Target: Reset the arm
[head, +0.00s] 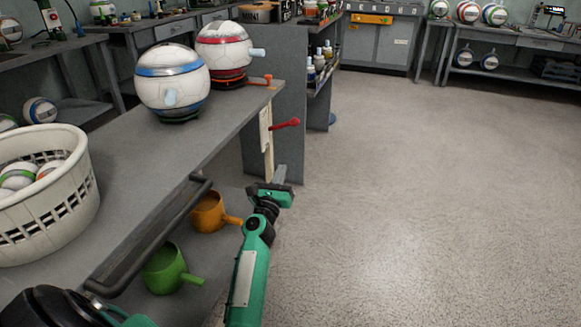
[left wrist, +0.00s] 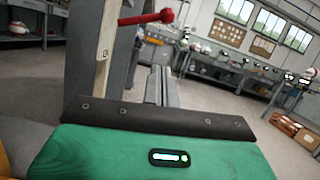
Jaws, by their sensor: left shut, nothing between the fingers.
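My left gripper (head: 280,176) is at the end of my green and black arm, in the middle of the head view. It is beside the right end of the grey workbench, below a red-handled lever (head: 286,124). In the left wrist view the narrow grey fingers (left wrist: 160,86) point away from the camera, close together with nothing between them. The red lever (left wrist: 146,19) shows at the upper left there, apart from the fingers. My right gripper does not show.
The grey workbench (head: 130,165) holds a blue-banded ball (head: 172,84), a red-banded ball (head: 224,52) and a white basket (head: 55,205). An orange mug (head: 208,212) and a green mug (head: 166,270) are on the lower shelf. The floor (head: 430,200) at right is clear.

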